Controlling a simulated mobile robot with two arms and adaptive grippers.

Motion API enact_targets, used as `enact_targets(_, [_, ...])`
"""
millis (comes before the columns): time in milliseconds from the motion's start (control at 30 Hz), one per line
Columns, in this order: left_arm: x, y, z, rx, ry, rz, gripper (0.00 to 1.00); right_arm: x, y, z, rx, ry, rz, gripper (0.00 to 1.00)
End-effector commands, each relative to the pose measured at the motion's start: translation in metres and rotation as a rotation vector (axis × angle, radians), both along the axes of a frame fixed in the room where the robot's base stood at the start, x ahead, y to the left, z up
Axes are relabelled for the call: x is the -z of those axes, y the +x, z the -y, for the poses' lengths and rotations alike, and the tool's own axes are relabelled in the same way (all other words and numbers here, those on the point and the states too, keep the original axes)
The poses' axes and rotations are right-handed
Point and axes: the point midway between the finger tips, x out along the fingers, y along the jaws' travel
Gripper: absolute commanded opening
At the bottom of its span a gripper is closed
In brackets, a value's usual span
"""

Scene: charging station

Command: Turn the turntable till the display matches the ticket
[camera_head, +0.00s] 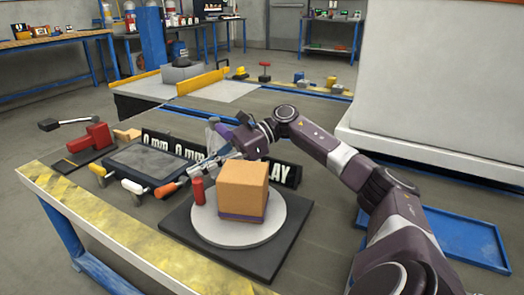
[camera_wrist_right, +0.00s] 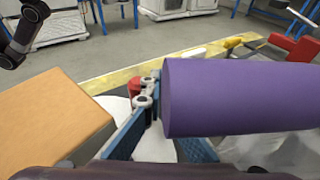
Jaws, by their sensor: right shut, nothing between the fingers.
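The turntable is a pale round disc (camera_head: 225,236) on a dark square base (camera_head: 288,240). An orange-brown box (camera_head: 243,185) with a purple band at its foot stands on it, beside a small red cylinder (camera_head: 198,191). The box fills the left of the wrist view (camera_wrist_right: 45,125). My right gripper (camera_head: 197,170) is shut and empty, just behind the red cylinder; its fingertips (camera_wrist_right: 147,95) show beside that cylinder (camera_wrist_right: 134,87). I cannot make out a ticket. My left gripper is out of view.
A dark flat panel (camera_head: 148,164), handled tools (camera_head: 133,188) and a red block (camera_head: 92,138) lie left of the turntable. A purple cylinder (camera_wrist_right: 235,97) fills the wrist view's right side. A yellow-striped edge (camera_head: 110,232) bounds the table's front.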

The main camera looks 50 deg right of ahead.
Motion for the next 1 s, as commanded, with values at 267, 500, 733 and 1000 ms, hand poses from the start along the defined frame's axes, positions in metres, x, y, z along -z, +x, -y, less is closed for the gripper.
enact_targets(267, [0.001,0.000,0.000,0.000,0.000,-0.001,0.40,-0.009,-0.011,0.028,0.004,-0.001,0.001,0.00])
enact_targets(500, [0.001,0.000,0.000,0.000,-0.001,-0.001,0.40,-0.026,-0.030,0.075,0.005,0.000,0.002,0.00])
enact_targets(733, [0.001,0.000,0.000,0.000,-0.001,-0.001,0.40,-0.034,-0.041,0.100,0.002,0.001,0.001,0.00])
enact_targets(1000, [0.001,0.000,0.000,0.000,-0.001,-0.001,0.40,-0.036,-0.044,0.106,-0.001,0.000,0.000,0.00])
